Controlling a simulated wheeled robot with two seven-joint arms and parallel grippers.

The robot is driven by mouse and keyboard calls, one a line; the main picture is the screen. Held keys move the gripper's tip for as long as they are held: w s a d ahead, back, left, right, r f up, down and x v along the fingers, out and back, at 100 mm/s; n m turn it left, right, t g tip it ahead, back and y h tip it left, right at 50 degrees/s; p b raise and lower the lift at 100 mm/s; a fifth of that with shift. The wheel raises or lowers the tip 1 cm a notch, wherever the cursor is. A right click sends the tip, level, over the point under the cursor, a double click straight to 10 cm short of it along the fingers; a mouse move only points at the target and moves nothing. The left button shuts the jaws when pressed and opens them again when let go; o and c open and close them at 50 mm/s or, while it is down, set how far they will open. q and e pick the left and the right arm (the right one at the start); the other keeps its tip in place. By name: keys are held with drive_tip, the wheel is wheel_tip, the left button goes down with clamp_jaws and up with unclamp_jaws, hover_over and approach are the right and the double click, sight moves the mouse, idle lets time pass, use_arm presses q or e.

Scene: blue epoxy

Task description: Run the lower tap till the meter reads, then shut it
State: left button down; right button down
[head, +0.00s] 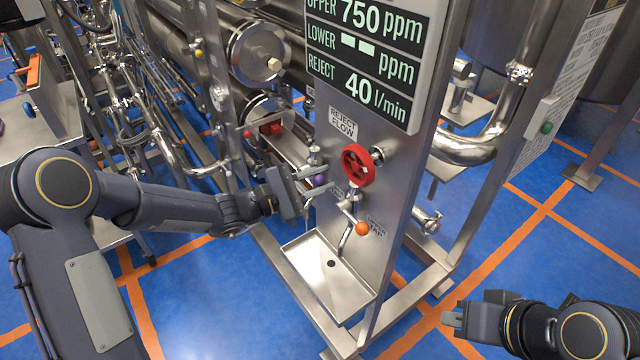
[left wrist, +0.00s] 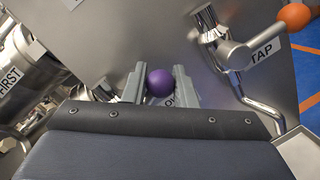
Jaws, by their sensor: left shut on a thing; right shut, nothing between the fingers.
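The panel carries two taps. One has a purple ball knob (head: 319,180), also in the left wrist view (left wrist: 160,83); the label behind it is mostly hidden. The other has an orange ball knob (head: 362,228) beside a label ending in "TAP". The meter (head: 365,60) shows UPPER 750 ppm, LOWER two dashes and REJECT 40 l/min. My left gripper (head: 310,181) is shut on the purple knob, its fingers on either side in the left wrist view (left wrist: 159,86). My right gripper (head: 453,320) is shut and empty at lower right.
A steel drip tray (head: 310,262) with a drain hole sits under the spouts. A red handwheel (head: 357,165), below a REJECT FLOW label, is just above the taps. Steel pipes and frame crowd the left. Blue floor (head: 500,245) is open at right.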

use_arm(q)
drive_tip(key=n, duration=0.1)
drive_tip(key=r+n, duration=0.1)
drive_tip(key=n+t+p, duration=0.1)
drive_tip(key=n, duration=0.1)
drive_tip(key=shift+w+a+r, duration=0.25)
drive_tip(key=shift+w+a, duration=0.05)
drive_tip(key=shift+w, duration=0.05)
drive_tip(key=n, duration=0.1)
drive_tip(key=n+p, duration=0.1)
drive_tip(key=w+r+n, duration=0.1)
drive_tip(key=shift+a+n+t, duration=0.3)
drive_tip(key=shift+a+t, duration=0.05)
drive_tip(key=shift+t, duration=0.05)
drive_tip(key=shift+r+n, duration=0.1)
drive_tip(key=shift+n, duration=0.2)
drive_tip(key=shift+a+h+p, duration=0.1)
drive_tip(key=shift+h+p, duration=0.2)
drive_tip(key=c, duration=1.3)
unclamp_jaws()
drive_tip(key=shift+c, duration=0.2)
drive_tip(key=shift+o, duration=0.8)
drive_tip(key=shift+w+r, duration=0.1)
drive_tip(key=shift+r, duration=0.1)
drive_tip(key=b+v, duration=0.1)
drive_tip(key=v, duration=0.6)
drive_tip(key=shift+s+a, duration=0.25)
drive_tip(key=shift+a, duration=0.1)
